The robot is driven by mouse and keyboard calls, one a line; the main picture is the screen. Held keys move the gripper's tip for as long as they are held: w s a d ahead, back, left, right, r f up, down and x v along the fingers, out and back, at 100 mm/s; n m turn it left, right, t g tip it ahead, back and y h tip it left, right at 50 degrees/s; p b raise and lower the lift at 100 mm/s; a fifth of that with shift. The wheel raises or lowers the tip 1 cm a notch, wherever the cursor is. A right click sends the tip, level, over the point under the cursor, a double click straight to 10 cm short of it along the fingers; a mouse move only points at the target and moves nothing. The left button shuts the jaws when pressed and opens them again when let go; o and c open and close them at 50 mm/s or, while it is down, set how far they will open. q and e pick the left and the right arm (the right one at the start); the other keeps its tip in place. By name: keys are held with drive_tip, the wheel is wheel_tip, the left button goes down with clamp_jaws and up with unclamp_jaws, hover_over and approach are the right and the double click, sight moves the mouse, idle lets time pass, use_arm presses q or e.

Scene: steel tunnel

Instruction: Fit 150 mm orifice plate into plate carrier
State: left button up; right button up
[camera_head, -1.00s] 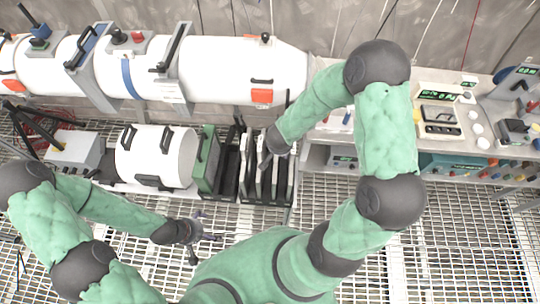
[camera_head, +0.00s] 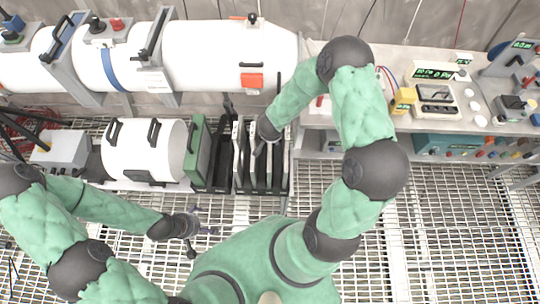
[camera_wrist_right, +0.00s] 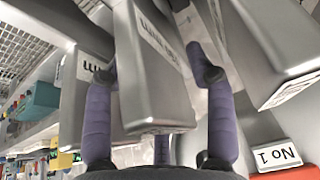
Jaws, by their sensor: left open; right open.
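A rack of upright grey plates (camera_head: 240,172) stands in the middle of the head view; which one is the 150 mm plate cannot be read there. My right gripper (camera_head: 266,147) is over this rack, its fingers small and partly hidden by the wrist. In the right wrist view, the open right gripper (camera_wrist_right: 158,92) has a finger on each side of a grey plate (camera_wrist_right: 150,85) with a label ending in "mm"; contact cannot be told. My left gripper (camera_head: 197,230) is open and empty above the grating. I cannot identify the plate carrier with certainty.
A large white pipe (camera_head: 225,55) runs along the back left. A white cylinder with black handles (camera_head: 143,152) and a green panel (camera_head: 196,150) stand left of the rack. A bench with instruments (camera_head: 437,92) is at right. The grating (camera_head: 440,225) below is clear.

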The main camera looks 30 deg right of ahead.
drive_tip(key=shift+f, duration=0.1)
clamp_jaws()
drive_tip(key=shift+w, duration=0.1)
